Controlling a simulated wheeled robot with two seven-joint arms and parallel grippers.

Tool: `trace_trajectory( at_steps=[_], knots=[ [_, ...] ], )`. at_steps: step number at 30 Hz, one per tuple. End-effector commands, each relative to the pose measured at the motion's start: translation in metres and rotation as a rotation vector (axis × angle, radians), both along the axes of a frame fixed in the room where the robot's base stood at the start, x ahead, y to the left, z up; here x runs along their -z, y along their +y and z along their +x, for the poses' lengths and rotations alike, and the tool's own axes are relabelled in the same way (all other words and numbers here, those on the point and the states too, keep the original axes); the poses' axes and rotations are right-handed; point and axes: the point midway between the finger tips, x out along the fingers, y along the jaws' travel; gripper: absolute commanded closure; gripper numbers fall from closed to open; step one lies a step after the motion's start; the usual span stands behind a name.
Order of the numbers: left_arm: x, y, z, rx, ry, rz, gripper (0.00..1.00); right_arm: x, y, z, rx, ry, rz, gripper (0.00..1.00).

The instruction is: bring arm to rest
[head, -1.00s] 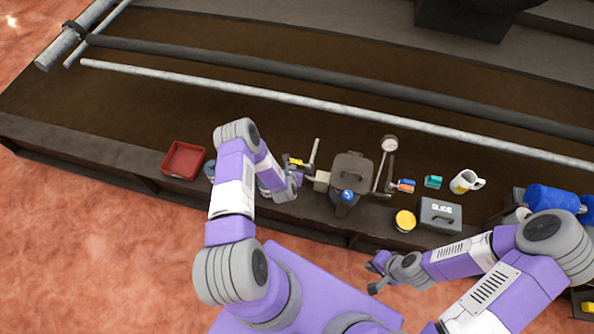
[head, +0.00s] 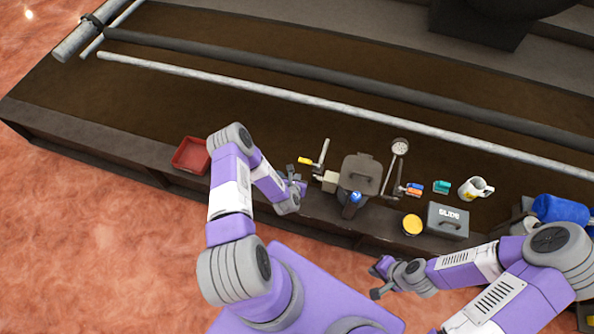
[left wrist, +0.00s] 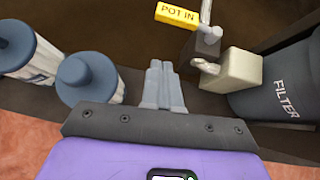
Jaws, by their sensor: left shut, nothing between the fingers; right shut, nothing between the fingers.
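My left gripper (head: 292,170) is shut and empty over the front of the dark bench (head: 330,215), left of the dispenser build. In the left wrist view its grey fingers (left wrist: 160,72) are together and point away, with bare dark surface ahead. My right gripper (head: 376,281) is shut and empty at the lower right, in front of the bench edge over the floor. The yellow POT IN tag (left wrist: 177,13), a cream block (left wrist: 230,70) and the dark FILTER pot (left wrist: 280,88) are right of the left fingers, apart from them.
Blue-topped cylinders (left wrist: 88,80) stand left of my left fingers. On the bench are a red tray (head: 191,156), a lidded pot (head: 361,174), a round-headed tool (head: 400,147), a mug (head: 475,188), a yellow-topped tin (head: 412,225) and a grey box (head: 447,220). Long pipes lie behind.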

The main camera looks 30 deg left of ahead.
Motion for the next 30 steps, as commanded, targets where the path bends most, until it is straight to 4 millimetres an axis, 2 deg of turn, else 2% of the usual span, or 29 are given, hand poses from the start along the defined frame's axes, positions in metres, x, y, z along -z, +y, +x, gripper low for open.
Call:
trace_trajectory(
  at_steps=[1, 3, 9, 12, 24, 26, 30],
  knots=[
    [-0.016, -0.002, -0.010, -0.002, 0.000, -0.003, 1.00, -0.012, 0.000, 0.001, 0.001, -0.002, 0.000, 1.00],
    [-0.026, -0.006, -0.022, -0.001, 0.000, -0.003, 1.00, -0.018, 0.000, 0.001, 0.001, -0.003, -0.001, 1.00],
    [-0.046, -0.013, -0.049, 0.000, 0.002, -0.004, 1.00, -0.029, 0.000, 0.001, 0.001, -0.003, -0.001, 1.00],
    [-0.051, -0.016, -0.056, 0.002, 0.001, -0.002, 1.00, -0.032, 0.000, 0.001, 0.001, -0.002, 0.000, 1.00],
    [-0.054, -0.019, -0.060, 0.023, 0.009, 0.007, 1.00, -0.033, 0.000, 0.001, 0.001, -0.002, 0.000, 1.00],
    [-0.056, -0.024, -0.059, 0.070, 0.028, 0.030, 1.00, -0.033, 0.000, 0.001, 0.001, -0.002, 0.000, 1.00],
    [-0.065, -0.050, -0.056, 0.322, 0.121, 0.151, 1.00, -0.036, 0.000, 0.001, 0.001, -0.002, 0.000, 1.00]
  ],
)
